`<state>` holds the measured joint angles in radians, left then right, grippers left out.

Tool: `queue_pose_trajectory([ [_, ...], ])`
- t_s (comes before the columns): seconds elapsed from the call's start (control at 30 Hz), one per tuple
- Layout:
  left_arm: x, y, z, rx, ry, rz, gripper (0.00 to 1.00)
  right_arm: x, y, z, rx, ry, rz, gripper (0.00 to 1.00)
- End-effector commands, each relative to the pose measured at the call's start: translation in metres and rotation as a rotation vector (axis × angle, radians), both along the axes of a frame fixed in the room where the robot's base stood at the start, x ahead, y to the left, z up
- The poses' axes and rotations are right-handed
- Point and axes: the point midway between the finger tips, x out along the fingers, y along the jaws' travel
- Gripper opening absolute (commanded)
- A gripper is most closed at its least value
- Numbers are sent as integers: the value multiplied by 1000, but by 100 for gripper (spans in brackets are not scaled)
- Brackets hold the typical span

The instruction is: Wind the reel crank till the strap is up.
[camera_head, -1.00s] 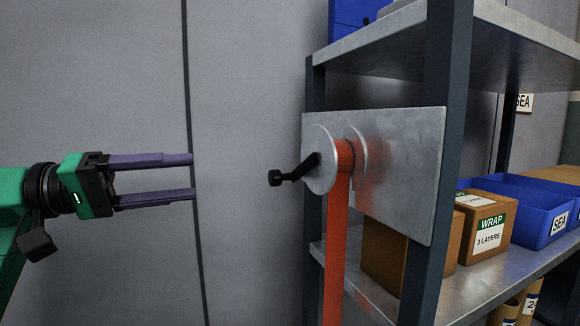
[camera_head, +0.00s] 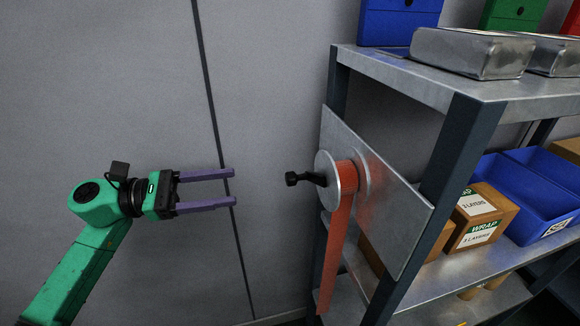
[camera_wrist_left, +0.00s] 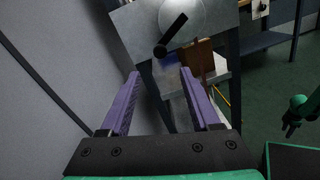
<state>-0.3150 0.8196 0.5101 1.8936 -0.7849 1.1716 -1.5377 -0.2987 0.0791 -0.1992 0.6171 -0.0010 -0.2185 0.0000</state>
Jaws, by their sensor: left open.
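The reel (camera_head: 327,171) is a round metal disc on a metal plate (camera_head: 385,205) fixed to the side of a shelf rack. Its black crank (camera_head: 293,179) sticks out to the left. In the left wrist view the crank (camera_wrist_left: 172,34) slants down-left across the disc, its knob at the lower end. An orange strap (camera_head: 335,255) hangs from the reel, down past the lower shelf; its lower end shows near the bottom of the head view. My left gripper (camera_head: 234,187) is open and empty, its purple fingers pointing at the crank, apart from it.
The rack post (camera_head: 440,190) stands right of the plate. Cardboard boxes (camera_head: 480,215) and blue bins (camera_head: 540,200) fill its shelf. A grey wall (camera_head: 100,80) lies behind. In the left wrist view, a green arm part (camera_wrist_left: 297,103), seemingly mine, shows at right.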

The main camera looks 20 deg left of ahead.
Motion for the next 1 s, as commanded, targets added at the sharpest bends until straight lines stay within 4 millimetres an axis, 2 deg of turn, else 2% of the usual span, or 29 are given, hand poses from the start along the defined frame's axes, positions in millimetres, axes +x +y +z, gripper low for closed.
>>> queue_pose_trajectory([
  [0.2, 28, -51, 6, 0, -4, -4, 63, 0, 0, 19, 0, 0, 0, 50],
  [0.4, 51, -93, 6, -1, -5, -1, 63, 0, 0, 33, 0, 0, 0, 50],
  [0.57, 60, -108, 2, 0, -3, 1, 63, 0, 0, 37, 0, 0, 0, 50],
  [0.8, 61, -110, 0, 1, -2, 1, 63, 0, 0, 36, 0, 0, 0, 50],
  [0.87, 61, -110, 0, 0, -2, 1, 44, 0, 0, 36, 0, 0, 0, 50],
  [0.9, 61, -110, 1, 0, -2, 1, 29, 0, 0, 36, 0, 0, 0, 50],
  [0.97, 60, -110, 1, 0, -2, 1, 6, 0, 0, 36, 0, 0, 0, 50],
  [1.0, 60, -110, 1, 0, -2, 1, 0, 0, 0, 36, 0, 0, 0, 50],
])
